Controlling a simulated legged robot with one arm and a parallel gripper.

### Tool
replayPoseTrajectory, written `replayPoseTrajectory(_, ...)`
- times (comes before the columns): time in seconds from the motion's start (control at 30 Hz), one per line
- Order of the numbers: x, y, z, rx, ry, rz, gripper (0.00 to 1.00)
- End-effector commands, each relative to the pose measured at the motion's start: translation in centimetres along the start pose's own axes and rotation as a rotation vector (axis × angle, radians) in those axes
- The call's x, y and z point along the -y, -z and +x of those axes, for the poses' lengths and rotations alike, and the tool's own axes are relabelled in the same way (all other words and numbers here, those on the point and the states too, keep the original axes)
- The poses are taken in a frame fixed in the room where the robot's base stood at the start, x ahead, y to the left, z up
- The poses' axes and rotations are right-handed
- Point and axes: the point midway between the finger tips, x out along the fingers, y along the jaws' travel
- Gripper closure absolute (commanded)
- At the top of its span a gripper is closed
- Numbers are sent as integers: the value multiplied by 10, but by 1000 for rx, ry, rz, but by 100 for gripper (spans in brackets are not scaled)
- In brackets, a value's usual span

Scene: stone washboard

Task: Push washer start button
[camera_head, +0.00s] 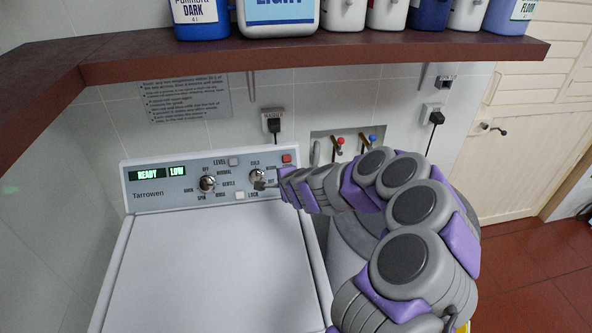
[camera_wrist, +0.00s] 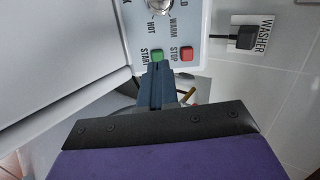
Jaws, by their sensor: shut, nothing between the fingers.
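The white washer (camera_head: 213,260) has a grey control panel whose display (camera_head: 162,173) reads READY and LOW. In the wrist view the green START button (camera_wrist: 156,55) sits beside the red STOP button (camera_wrist: 187,54). My gripper (camera_wrist: 158,70) is shut and empty, its tip just below the green button and overlapping its lower edge; I cannot tell whether they touch. In the head view my gripper (camera_head: 264,185) is in front of the panel's right part, by the temperature dial (camera_head: 256,176). The STOP button (camera_head: 287,159) shows above it, and the START button is hidden behind my gripper.
A brown shelf (camera_head: 300,60) with several detergent containers runs above the washer. Another dial (camera_head: 208,183) and two small white buttons are on the panel. Taps (camera_head: 338,145) and plugged sockets (camera_head: 273,122) are on the tiled wall. A door stands at right.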

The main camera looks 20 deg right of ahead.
Motion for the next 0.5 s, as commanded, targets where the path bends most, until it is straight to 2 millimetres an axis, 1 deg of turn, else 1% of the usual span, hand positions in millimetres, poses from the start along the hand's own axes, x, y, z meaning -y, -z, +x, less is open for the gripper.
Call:
replayPoseTrajectory(0.03,-6,12,4,-35,-12,27,100)
replayPoseTrajectory(0.1,-12,23,8,-69,-20,55,100)
replayPoseTrajectory(0.2,-16,32,11,-97,-26,74,100)
replayPoseTrajectory(0.3,-17,35,12,-105,-26,79,100)
replayPoseTrajectory(0.5,-17,34,12,-103,-26,78,100)
